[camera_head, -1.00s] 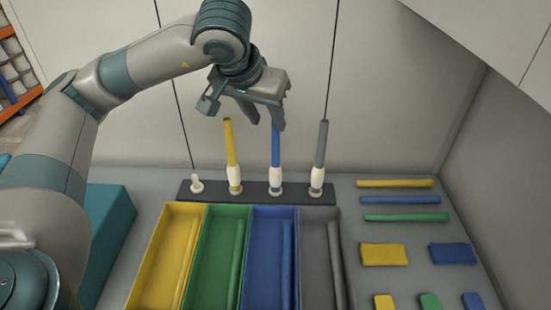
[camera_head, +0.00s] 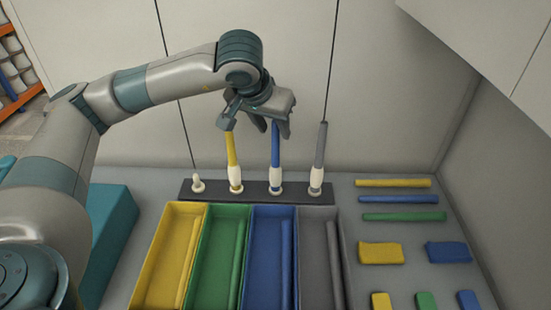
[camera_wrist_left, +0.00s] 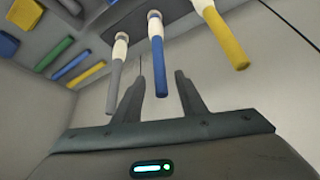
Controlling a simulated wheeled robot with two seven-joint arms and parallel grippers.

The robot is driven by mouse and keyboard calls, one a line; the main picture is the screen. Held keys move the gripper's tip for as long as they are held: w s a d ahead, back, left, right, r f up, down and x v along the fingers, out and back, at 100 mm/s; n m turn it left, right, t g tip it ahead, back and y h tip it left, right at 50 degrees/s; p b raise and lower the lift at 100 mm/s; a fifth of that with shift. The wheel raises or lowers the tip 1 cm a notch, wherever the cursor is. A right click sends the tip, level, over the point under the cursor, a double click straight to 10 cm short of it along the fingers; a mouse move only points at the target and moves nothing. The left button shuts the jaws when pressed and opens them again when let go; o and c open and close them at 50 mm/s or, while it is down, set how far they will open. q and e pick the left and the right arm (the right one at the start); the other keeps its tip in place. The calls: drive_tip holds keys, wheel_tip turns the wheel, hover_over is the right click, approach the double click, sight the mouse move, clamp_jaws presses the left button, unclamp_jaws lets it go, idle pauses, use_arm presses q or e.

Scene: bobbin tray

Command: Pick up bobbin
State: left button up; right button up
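Three upright bobbins stand in a dark rack (camera_head: 205,191): yellow (camera_head: 232,150), blue (camera_head: 276,155) and grey (camera_head: 319,148), each with a white lower part. My left gripper (camera_head: 277,127) is above the rack at the top of the blue bobbin. Its fingers are open. In the left wrist view the blue bobbin (camera_wrist_left: 158,70) appears between the two fingers (camera_wrist_left: 158,80), with a gap on each side. The grey bobbin (camera_wrist_left: 117,72) and yellow bobbin (camera_wrist_left: 228,40) stand on either side. My right gripper is not in view.
An empty white holder (camera_head: 197,184) is at the rack's left end. Yellow, green, blue and grey trays (camera_head: 341,240) lie in front of the rack. Yellow, blue and green rods (camera_head: 398,199) and several blocks (camera_head: 381,253) lie to the right. A wall is behind.

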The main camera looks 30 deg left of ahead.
sight(275, 158)
use_arm(q)
drive_tip(key=shift+x, duration=1.4)
drive_tip(key=shift+w, duration=0.1)
clamp_jaws()
